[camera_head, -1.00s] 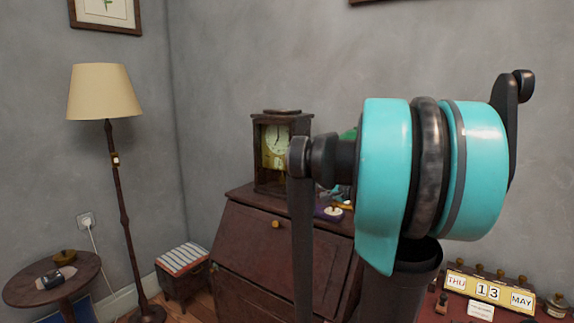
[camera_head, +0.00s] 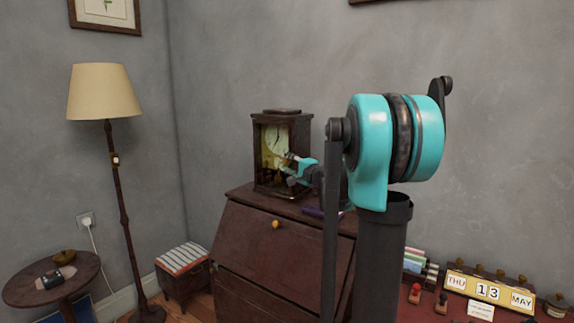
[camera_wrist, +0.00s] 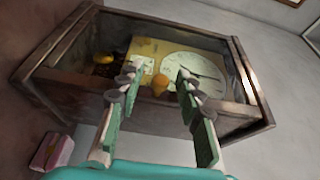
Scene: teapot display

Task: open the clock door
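The dark wooden clock (camera_head: 283,115) stands on top of the bureau. Its pale dial and interior show through the front; in the wrist view the clock (camera_wrist: 60,50) is turned, with the dial (camera_wrist: 200,70) at right. The clock door (camera_wrist: 232,108) looks shut against the case. A small orange-yellow knob (camera_wrist: 160,86) sits on its near side rail. My gripper (camera_head: 290,168) is in front of the clock's right side. In the wrist view my gripper (camera_wrist: 157,76) is open, its fingers on either side of the knob; I cannot tell whether they touch it.
The bureau (camera_head: 250,235) has a slanted front with its own knob. A purple item (camera_head: 315,212) lies on its top, right of the clock. A calendar (camera_head: 488,290) and stamps stand at lower right. A floor lamp (camera_head: 104,95) and round table (camera_head: 85,272) are at left.

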